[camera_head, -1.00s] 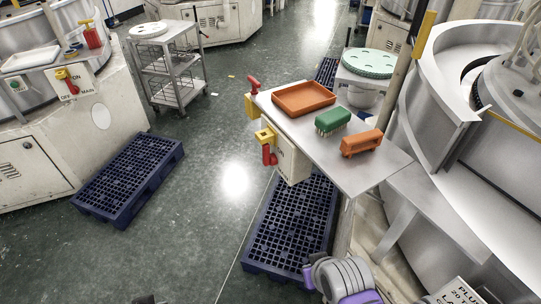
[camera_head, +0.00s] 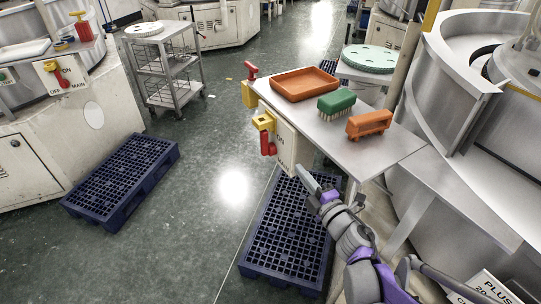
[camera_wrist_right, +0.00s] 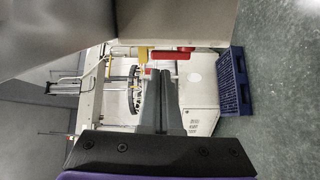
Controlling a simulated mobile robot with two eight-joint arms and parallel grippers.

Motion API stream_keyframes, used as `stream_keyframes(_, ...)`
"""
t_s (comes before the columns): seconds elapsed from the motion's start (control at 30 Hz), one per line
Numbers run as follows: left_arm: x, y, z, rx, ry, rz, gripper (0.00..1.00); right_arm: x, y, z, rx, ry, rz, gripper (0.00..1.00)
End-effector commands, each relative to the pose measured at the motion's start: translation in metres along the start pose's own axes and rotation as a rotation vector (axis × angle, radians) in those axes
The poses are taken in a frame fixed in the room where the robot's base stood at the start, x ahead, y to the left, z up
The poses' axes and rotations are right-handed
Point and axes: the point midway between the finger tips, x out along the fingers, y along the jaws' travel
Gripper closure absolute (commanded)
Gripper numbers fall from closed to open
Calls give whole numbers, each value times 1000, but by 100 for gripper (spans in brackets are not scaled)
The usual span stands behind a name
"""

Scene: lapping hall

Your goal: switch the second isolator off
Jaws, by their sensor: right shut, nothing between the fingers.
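Two isolators with red handles on yellow bases are at the left edge of the metal bench. The nearer isolator (camera_head: 267,143) is on a pale box with its red handle hanging down; the farther one (camera_head: 250,89) has its handle angled up. Which is the second I cannot tell. My right gripper (camera_head: 304,174) is shut and empty, below and right of the nearer isolator, apart from it. In the right wrist view its shut fingers (camera_wrist_right: 163,100) point towards a red handle (camera_wrist_right: 172,55).
A blue pallet (camera_head: 283,235) lies below, another (camera_head: 122,179) at left. A trolley (camera_head: 166,65) stands behind. Open floor lies between.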

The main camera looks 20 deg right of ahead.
Motion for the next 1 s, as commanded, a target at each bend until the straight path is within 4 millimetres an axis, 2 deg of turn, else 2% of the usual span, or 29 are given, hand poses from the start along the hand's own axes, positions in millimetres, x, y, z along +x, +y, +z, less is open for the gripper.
stream_keyframes(0.03,4,0,2,0,-1,0,100,2,-8,-2,-37,34,-4,100)
stream_keyframes(0.13,6,0,3,0,-2,0,100,2,-14,-8,-80,77,-9,100)
stream_keyframes(0.57,5,0,3,0,-2,0,100,7,-14,-10,-85,87,-9,100)
stream_keyframes(0.77,6,0,3,0,-2,0,100,37,-14,-13,-84,89,-9,100)
stream_keyframes(1.0,7,0,4,0,-2,0,100,89,-15,-17,-83,88,-9,100)
